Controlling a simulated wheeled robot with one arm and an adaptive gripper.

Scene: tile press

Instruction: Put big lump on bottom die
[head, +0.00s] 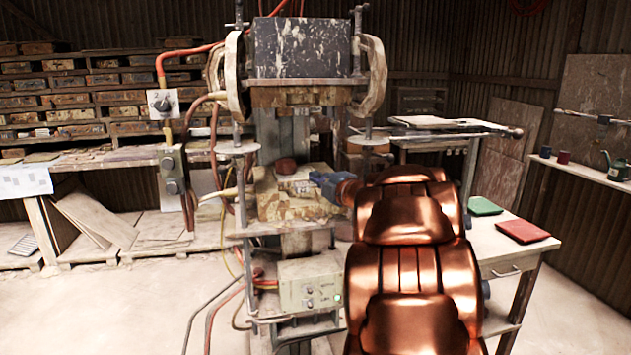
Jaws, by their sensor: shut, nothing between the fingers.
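A reddish-brown lump (285,166) rests on top of the bottom die (270,204) of the press, toward the die's back left. No second lump shows, so I cannot compare sizes. My gripper (315,178), blue-grey at the end of my copper-coloured arm, is just right of the lump and over the right part of the die. It is shut and empty, and apart from the lump in the picture. My arm hides the right end of the die.
The upper press block (303,47) hangs above the die, with a gap between. Posts and hoses flank the press on the left. A control box (310,285) sits below. At right, a table (497,240) holds a red tile (522,231) and a green one (485,206).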

